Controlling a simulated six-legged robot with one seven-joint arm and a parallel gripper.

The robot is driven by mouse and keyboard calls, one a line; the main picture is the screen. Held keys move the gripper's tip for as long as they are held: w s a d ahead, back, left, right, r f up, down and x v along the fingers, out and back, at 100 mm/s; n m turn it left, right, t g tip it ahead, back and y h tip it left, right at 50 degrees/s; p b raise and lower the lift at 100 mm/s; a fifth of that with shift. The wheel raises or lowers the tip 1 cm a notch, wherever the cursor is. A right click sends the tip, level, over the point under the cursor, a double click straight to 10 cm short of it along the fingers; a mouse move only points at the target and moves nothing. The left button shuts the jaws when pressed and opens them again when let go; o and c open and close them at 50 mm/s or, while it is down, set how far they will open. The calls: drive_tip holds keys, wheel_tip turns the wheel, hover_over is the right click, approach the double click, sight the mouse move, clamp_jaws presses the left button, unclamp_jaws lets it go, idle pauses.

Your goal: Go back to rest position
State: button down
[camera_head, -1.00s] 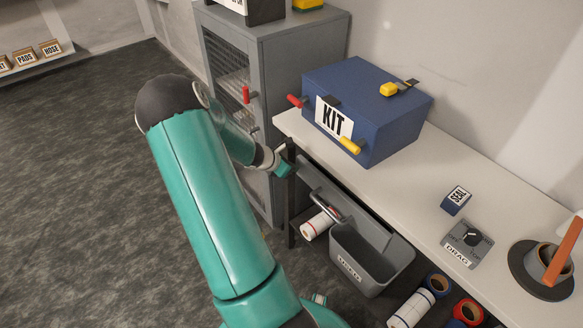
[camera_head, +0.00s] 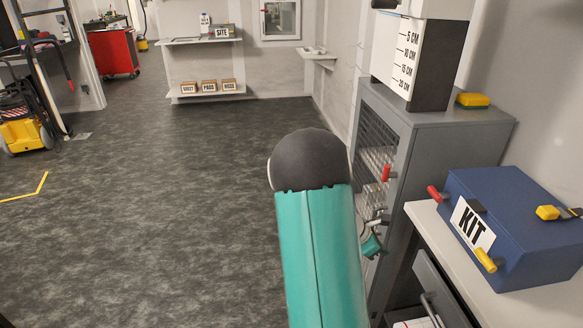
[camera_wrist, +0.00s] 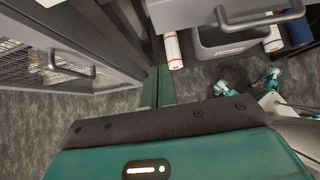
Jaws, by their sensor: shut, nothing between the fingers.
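My gripper (camera_head: 372,245) shows in the head view just right of my teal arm, in front of the grey cabinet (camera_head: 418,150) and left of the bench. My arm hides part of it. In the wrist view its two green fingers (camera_wrist: 158,88) are together, with nothing between them. They point toward the gap between the cabinet and an open drawer under the bench. The fingers look apart from both.
The blue KIT box (camera_head: 525,225) stands on the white bench (camera_head: 425,218) at right. A grey bin (camera_wrist: 225,42) and a red-striped white roll (camera_wrist: 173,50) are below the bench.

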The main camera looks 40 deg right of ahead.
drive_tip(key=w+a+r+m+t+y, duration=0.1)
drive_tip(key=w+a+r+m+t, duration=0.25)
drive_tip(key=a+r, duration=0.55)
drive_tip(key=w+a+r+m+t+y, duration=0.2)
drive_tip(key=w+a+r+m, duration=0.25)
drive_tip(key=a, duration=0.75)
drive_tip(key=s+a+r+m+t+y, duration=0.1)
drive_tip(key=s+a+r, duration=0.1)
drive_tip(key=a, duration=0.6)
drive_tip(key=s+a+r+m+t+y, duration=0.1)
drive_tip(key=s+a+r+t+y, duration=0.1)
drive_tip(key=a+r, duration=0.3)
drive_tip(key=s+a+r+m+t+y, duration=0.1)
drive_tip(key=s+a+r+m, duration=0.1)
drive_tip(key=a, duration=0.9)
wheel_tip(320, 180, up, 2)
drive_tip(key=shift+s+a+y, duration=0.35)
drive_tip(key=shift+s+y, duration=0.05)
drive_tip(key=shift+s, duration=0.05)
drive_tip(key=shift+d+t, duration=0.2)
drive_tip(key=shift+t, duration=0.05)
